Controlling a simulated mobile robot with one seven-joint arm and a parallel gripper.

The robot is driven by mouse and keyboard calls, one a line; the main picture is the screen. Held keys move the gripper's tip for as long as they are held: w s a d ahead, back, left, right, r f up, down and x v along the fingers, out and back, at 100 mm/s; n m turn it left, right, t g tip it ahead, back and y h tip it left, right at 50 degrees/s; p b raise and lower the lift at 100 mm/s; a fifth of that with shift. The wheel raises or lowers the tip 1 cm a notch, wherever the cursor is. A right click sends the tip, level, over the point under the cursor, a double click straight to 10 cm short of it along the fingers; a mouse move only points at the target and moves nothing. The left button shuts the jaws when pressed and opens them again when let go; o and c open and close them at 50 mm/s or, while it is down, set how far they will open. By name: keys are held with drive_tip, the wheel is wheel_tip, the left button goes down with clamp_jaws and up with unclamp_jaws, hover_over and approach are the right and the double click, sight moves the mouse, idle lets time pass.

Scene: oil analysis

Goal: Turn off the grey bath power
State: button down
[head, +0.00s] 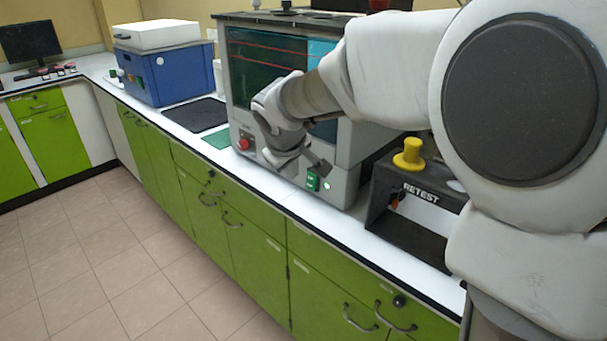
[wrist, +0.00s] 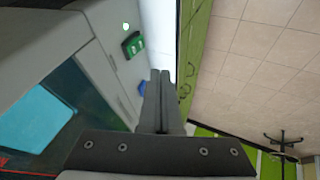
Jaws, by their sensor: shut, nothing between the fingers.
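The grey bath (head: 345,176) is a large grey cabinet with a dark glass front, standing on the white bench. Its green power switch (head: 313,181) sits low on the right of the front panel, with a small pale round light (head: 327,184) beside it. In the wrist view, the switch (wrist: 133,45) and the glowing light (wrist: 126,26) show on the grey panel, beyond my fingertips. My gripper (head: 321,165) is shut and empty, just in front of the panel and slightly above the switch. It also shows in the wrist view (wrist: 160,76). I cannot tell whether the fingertips touch the panel.
A red knob (head: 244,144) is at the bath's lower left. A black RETEST device (head: 380,210) with a yellow top stands close on the right. A blue bath (head: 165,75) with a white lid is farther left. Open floor lies in front of the green cabinets (head: 250,240).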

sight(311, 181)
drive_tip(key=shift+w+d+r+b+x, duration=0.25)
drive_tip(key=shift+d+x, duration=0.2)
drive_tip(key=shift+x, duration=1.65)
drive_tip(key=shift+w+d+r+b+x, duration=0.1)
drive_tip(key=shift+w+d+b+x, duration=0.2)
drive_tip(key=shift+x, duration=1.75)
drive_tip(key=shift+w+d+r+b+x, duration=0.1)
drive_tip(key=shift+d+r+b+x, duration=0.3)
drive_tip(key=shift+x, duration=1.7)
drive_tip(key=shift+d+f, duration=0.15)
drive_tip(key=shift+f, duration=0.05)
drive_tip(key=shift+f, duration=0.1)
